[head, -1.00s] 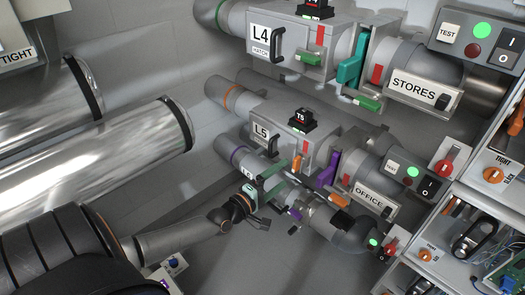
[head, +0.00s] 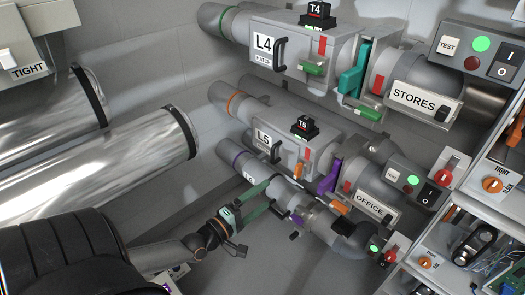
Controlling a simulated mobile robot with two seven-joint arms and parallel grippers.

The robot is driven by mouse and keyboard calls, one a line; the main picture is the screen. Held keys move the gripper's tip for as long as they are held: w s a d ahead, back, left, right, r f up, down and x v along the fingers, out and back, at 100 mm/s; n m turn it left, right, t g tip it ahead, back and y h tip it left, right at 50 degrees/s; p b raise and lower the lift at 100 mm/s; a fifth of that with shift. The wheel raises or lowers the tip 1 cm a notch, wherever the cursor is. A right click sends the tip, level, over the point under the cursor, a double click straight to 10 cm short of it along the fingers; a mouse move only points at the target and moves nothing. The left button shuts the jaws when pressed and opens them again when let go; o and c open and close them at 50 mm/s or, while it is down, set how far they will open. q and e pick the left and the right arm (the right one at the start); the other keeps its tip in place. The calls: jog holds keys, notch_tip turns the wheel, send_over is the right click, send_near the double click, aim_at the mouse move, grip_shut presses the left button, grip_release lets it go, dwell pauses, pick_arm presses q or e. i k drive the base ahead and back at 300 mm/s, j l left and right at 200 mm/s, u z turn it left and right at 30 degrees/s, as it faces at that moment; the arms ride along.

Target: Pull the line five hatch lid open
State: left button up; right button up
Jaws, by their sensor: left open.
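The line five hatch lid (head: 259,146) is the grey panel marked L5 on the middle pipe's box. It looks shut, flush with the box. Its dark bar handle (head: 274,152) stands at the panel's right side. My left gripper (head: 264,198) is open and empty, below the L5 lid and in front of the lower, purple-ringed pipe. Its green fingers point up and right, apart from the handle in the picture. The gripper hides part of the lower line's label and hatch. My right gripper is not in view.
The L4 box (head: 290,46) with its own handle is above. A black T5 tag (head: 305,125) sits on the L5 box, with a purple slide (head: 328,176) to its right. Switch boxes and shelves (head: 460,200) crowd the right. Large silver ducts (head: 110,155) fill the left.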

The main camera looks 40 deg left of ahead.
aim_at(281, 150)
jog(key=u, duration=1.25)
